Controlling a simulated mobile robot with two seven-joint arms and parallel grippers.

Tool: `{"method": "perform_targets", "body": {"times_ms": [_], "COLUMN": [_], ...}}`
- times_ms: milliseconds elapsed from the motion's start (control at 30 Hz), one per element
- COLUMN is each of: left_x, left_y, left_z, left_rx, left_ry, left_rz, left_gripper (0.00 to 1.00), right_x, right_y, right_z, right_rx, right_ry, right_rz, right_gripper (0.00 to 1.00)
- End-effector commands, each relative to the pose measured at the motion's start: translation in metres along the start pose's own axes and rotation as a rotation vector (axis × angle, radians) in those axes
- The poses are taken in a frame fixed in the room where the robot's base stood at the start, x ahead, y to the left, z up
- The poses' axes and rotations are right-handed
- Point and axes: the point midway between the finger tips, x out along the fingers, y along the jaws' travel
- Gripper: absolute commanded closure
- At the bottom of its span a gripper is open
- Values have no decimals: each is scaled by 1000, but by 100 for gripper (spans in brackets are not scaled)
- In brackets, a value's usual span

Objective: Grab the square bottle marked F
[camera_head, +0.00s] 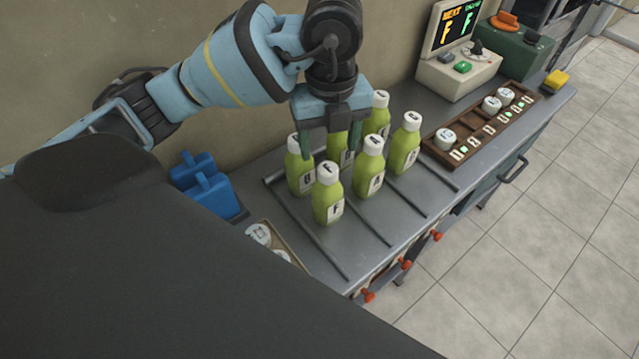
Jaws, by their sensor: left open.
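Several square green bottles with white caps stand upright on the grey counter. The front bottle (327,204) has a label that looks like F. A bottle (300,176) stands behind it to the left, its label looking like B. Another bottle (368,176) stands to its right, its letter unclear. My left gripper (332,143) points down, open, over a bottle (343,157) in the back row. Its fingers are on either side of that bottle, which is partly hidden; its letter is hard to read. I cannot tell whether they touch it. My right gripper is not in view.
Thin metal rails (311,236) divide the counter (400,212). More bottles stand at the right (405,148) and back (379,116). A brown rack (468,108) holds white round pieces. A screen (453,25) shows F twice. Blue containers (208,186) are at left.

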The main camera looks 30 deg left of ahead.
Motion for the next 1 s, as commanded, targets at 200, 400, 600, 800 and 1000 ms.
{"method": "perform_targets", "body": {"times_ms": [200, 400, 600, 800, 1000], "left_x": [4, 24, 28, 54, 75], "left_y": [0, 0, 0, 2, 1], "left_z": [0, 0, 0, 0, 1], "left_rx": [0, 0, 1, -1, 0], "left_ry": [1, 2, 1, 3, 1], "left_rz": [1, 2, 1, 3, 1], "left_gripper": [37, 37, 37, 37, 37], "right_x": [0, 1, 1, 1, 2], "right_y": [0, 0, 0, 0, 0], "right_z": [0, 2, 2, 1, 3], "right_rx": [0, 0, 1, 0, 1], "right_ry": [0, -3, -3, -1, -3], "right_rz": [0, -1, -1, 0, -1], "right_gripper": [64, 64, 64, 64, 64]}}
